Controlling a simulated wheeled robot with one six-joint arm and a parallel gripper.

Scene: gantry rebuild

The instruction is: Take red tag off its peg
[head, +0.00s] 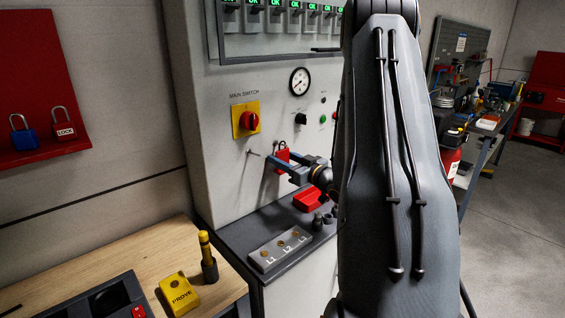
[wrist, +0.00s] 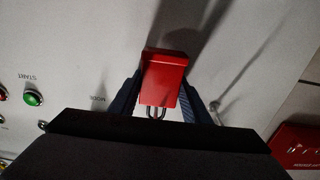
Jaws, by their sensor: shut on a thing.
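A red block with a metal loop (wrist: 163,72), padlock-like in shape, sits between the fingers of my gripper (wrist: 164,88) in the wrist view. It is the only tag-like thing at the gripper. The head view also shows it (head: 283,152) at the grey cabinet front, with my gripper (head: 279,160) shut on it. A thin bare peg (head: 251,152) sticks out of the cabinet to its left; it also shows in the wrist view (wrist: 215,105). I cannot tell whether the loop is around any peg.
A yellow-and-red main switch (head: 246,120) is above left of the gripper. A dark ledge (head: 240,236) below carries a red thing (head: 308,199) and a grey L1-L2-L3 block (head: 280,249). A wooden bench (head: 130,262) is at lower left. Padlocks hang on a red board (head: 40,85).

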